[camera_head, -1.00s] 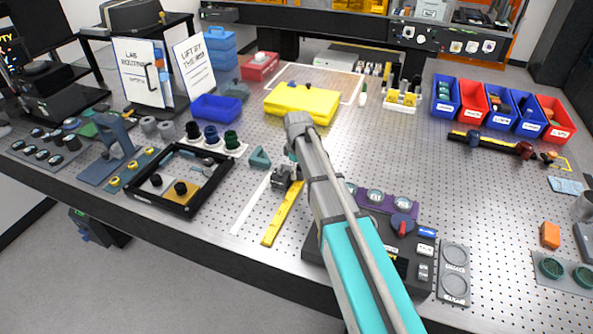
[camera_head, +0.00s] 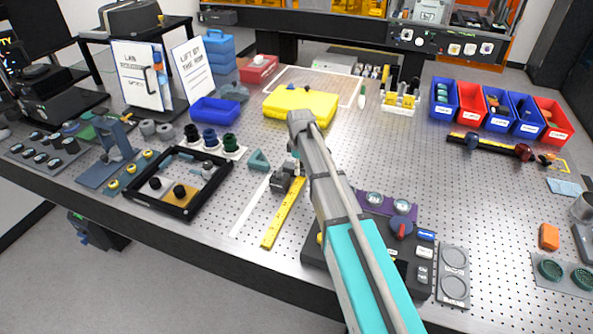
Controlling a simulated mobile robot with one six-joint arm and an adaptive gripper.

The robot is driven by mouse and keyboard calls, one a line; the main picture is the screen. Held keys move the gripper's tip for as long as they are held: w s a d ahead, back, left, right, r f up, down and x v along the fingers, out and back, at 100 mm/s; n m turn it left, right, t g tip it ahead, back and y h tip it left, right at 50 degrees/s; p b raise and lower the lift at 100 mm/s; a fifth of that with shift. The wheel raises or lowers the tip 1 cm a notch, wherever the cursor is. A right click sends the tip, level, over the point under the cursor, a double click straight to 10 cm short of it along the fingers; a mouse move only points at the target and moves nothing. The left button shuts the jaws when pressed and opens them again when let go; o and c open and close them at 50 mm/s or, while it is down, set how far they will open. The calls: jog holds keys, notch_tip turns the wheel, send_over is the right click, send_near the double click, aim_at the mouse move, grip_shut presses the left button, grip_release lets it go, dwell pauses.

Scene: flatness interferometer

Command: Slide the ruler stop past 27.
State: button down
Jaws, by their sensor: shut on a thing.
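The yellow ruler (camera_head: 281,219) lies on the perforated metal table, running from under my gripper toward the front edge. Its numbers are too small to read. My dark gripper (camera_head: 281,188) is low over the ruler's far part, pointing down, and is shut on the stop there. The stop itself is mostly hidden by the fingers, so its exact reading cannot be told. A small teal bit shows just behind the gripper.
A pale strip (camera_head: 250,207) lies left of the ruler. A yellow case (camera_head: 300,103) lies behind.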

jog(key=shift+c, duration=1)
grip_release()
jog(key=shift+r, duration=0.1)
